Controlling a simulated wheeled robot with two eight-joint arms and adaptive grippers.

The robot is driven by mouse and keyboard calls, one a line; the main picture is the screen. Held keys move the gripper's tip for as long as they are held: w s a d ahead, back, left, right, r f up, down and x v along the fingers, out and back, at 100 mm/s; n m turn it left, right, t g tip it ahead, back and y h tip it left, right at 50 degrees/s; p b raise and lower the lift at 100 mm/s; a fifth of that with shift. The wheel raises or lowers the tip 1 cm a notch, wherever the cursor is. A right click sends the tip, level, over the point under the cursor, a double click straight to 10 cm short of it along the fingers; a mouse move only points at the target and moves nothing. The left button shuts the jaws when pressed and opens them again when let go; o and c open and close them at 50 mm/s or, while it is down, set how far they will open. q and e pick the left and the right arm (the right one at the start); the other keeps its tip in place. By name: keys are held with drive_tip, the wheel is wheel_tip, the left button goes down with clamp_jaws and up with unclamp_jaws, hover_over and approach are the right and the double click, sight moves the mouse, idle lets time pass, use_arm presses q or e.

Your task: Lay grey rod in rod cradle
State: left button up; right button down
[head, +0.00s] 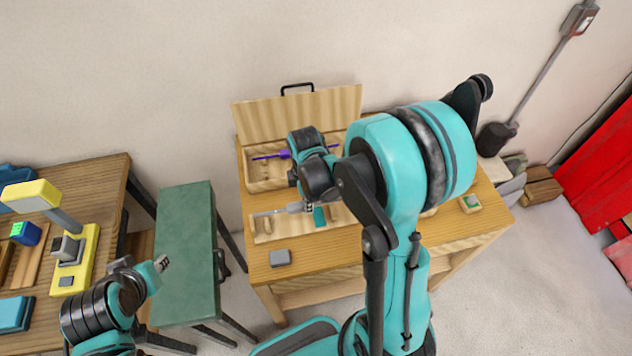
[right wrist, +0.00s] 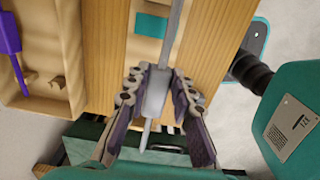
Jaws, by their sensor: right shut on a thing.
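The grey rod (head: 270,212) has a thicker pale grey middle. My right gripper (head: 307,206) is shut on that middle, also seen in the right wrist view (right wrist: 158,95). The rod lies crosswise over a pale wooden holder (head: 262,236) with a teal patch at the table's front; whether it touches the holder cannot be told. Behind it stands an open wooden box (head: 265,186) with a purple rod (head: 270,156) across it; notched supports show inside in the right wrist view. I cannot tell which one is the rod cradle. My left gripper (head: 162,264) is low at the left, away from this table.
The box's raised lid (head: 335,102) stands behind it. A small grey block (head: 280,258) lies near the front edge, and a small green-topped block (head: 470,203) at the right. A green bench (head: 188,240) and a cluttered workbench (head: 105,180) stand left.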

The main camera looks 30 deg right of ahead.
drive_tip(key=shift+d+f+b, duration=0.1)
drive_tip(key=shift+f+b, duration=0.35)
drive_tip(key=shift+f, duration=0.25)
wheel_tip(320, 180, down, 5)
drive_tip(key=b, duration=0.4)
drive_tip(key=shift+f+b, duration=0.3)
drive_tip(key=shift+f, duration=0.05)
drive_tip(key=shift+r, duration=0.15)
drive_tip(key=shift+r+p, duration=0.45)
drive_tip(key=shift+r, duration=0.1)
drive_tip(key=shift+f+b, duration=1.05)
drive_tip(key=shift+b, duration=0.1)
drive_tip(key=c, duration=1.2)
unclamp_jaws()
